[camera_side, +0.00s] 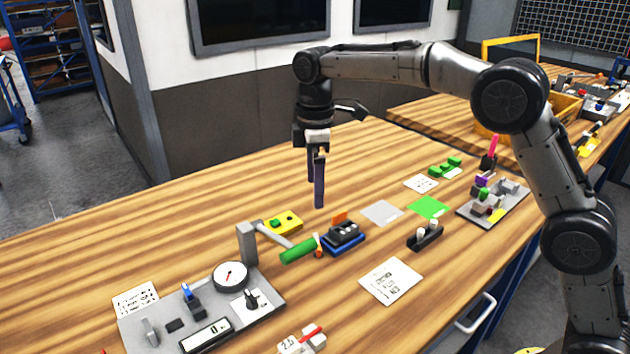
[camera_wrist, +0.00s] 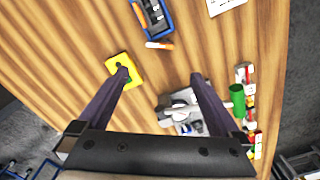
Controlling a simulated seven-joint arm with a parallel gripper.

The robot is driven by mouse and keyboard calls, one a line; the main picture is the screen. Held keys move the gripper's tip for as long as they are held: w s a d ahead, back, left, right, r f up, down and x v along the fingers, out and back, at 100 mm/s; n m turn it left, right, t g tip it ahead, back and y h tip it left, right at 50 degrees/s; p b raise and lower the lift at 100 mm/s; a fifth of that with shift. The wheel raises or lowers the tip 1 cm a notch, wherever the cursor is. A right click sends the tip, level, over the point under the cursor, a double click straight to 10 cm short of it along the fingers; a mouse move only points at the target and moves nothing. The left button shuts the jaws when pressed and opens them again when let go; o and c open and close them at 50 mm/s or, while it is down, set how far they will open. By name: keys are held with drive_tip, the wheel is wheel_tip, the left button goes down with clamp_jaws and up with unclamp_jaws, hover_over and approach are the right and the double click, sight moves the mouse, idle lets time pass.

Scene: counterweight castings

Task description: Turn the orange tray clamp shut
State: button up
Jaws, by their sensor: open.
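A small blue tray (camera_side: 343,246) holding dark blocks sits mid-table; its near part shows at the top of the wrist view (camera_wrist: 168,22). A short orange bar (camera_wrist: 158,45) with a pale end lies crosswise at the tray's end in the wrist view. It shows in the side view as a small orange piece (camera_side: 318,252) by the tray's left corner. An upright orange tab (camera_side: 339,218) stands at the tray's back edge. I cannot tell which orange part is the clamp. My gripper (camera_side: 315,195) is open and empty, fingers down, above the table behind the tray.
A yellow block (camera_side: 284,223) stands left of the tray. A green-handled lever (camera_side: 299,249) reaches from the grey gauge panel (camera_side: 270,290) close to the tray's left corner. A black holder (camera_side: 425,237) stands to the right. Flat grey and green squares lie behind it.

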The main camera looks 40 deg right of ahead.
drive_tip(key=shift+c, duration=0.2)
drive_tip(key=shift+c, duration=1.1)
drive_tip(key=shift+m, duration=0.4)
drive_tip(key=shift+c, duration=1.3)
drive_tip(key=shift+s+r+m, duration=0.15)
drive_tip(key=shift+s+m, duration=0.2)
drive_tip(key=shift+m, duration=0.25)
drive_tip(key=shift+c, duration=1.2)
drive_tip(key=m, duration=0.1)
drive_tip(key=r+m, duration=0.1)
drive_tip(key=m, duration=0.1)
drive_tip(key=m+g, duration=0.1)
drive_tip(key=shift+s+a+r, duration=0.25)
drive_tip(key=shift+a+r, duration=0.05)
drive_tip(key=shift+a, duration=0.05)
drive_tip(key=c, duration=0.4)
drive_tip(key=w+d+f+m+g+y, duration=0.2)
drive_tip(key=w+d+f+m+g, duration=0.15)
drive_tip(key=m, duration=0.85)
drive_tip(key=shift+t, duration=0.35)
drive_tip(key=x, duration=0.9)
drive_tip(key=a+x, duration=0.1)
drive_tip(key=x, duration=0.3)
drive_tip(key=shift+w+f, duration=0.15)
drive_tip(key=shift+f, duration=0.2)
